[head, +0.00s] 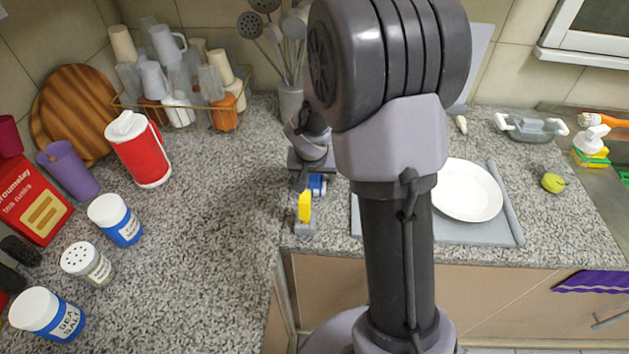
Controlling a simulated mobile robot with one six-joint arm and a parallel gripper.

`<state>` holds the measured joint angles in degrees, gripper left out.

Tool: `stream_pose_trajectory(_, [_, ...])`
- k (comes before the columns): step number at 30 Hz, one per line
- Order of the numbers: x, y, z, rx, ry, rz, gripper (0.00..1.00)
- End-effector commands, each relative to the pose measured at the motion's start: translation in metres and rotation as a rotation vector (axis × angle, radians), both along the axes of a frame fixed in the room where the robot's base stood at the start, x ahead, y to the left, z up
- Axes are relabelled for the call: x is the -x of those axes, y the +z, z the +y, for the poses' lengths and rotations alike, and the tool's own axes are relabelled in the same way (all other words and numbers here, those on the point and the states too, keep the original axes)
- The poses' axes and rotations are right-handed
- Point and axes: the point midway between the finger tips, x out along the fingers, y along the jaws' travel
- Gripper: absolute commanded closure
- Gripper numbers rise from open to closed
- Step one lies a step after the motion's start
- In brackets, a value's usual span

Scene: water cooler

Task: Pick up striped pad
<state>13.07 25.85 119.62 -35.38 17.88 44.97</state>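No item is plainly a striped pad. A small blue item with a pale band (317,184) lies on the counter near its front edge and may be it, but it is too small to be sure. A small yellow piece (304,206) is just in front of it. My gripper (302,182) is at the far end of my arm, right beside the blue item. The fingers are small and partly hidden, so I cannot tell whether they are open or touch it.
A white plate (467,190) lies on a grey board (508,205) to the right. A red pitcher (139,150), a purple cup (68,169), several jars and a cup rack (252,82) stand left and behind. A yellow-green sponge (590,158) is far right. Speckled counter left of my gripper is clear.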

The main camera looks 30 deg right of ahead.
Motion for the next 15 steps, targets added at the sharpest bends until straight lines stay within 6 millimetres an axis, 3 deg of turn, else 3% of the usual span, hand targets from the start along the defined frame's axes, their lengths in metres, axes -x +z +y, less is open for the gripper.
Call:
stream_pose_trajectory(1, [0.0001, 0.0001, 0.0001, 0.000, 0.000, 0.000, 0.42])
stream_pose_trajectory(8, [0.0002, 0.0001, 0.0001, 0.000, 0.000, 0.000, 0.85])
stream_pose_trajectory(15, [0.0001, 0.0063, 0.0001, 0.000, 0.000, 0.000, 0.85])
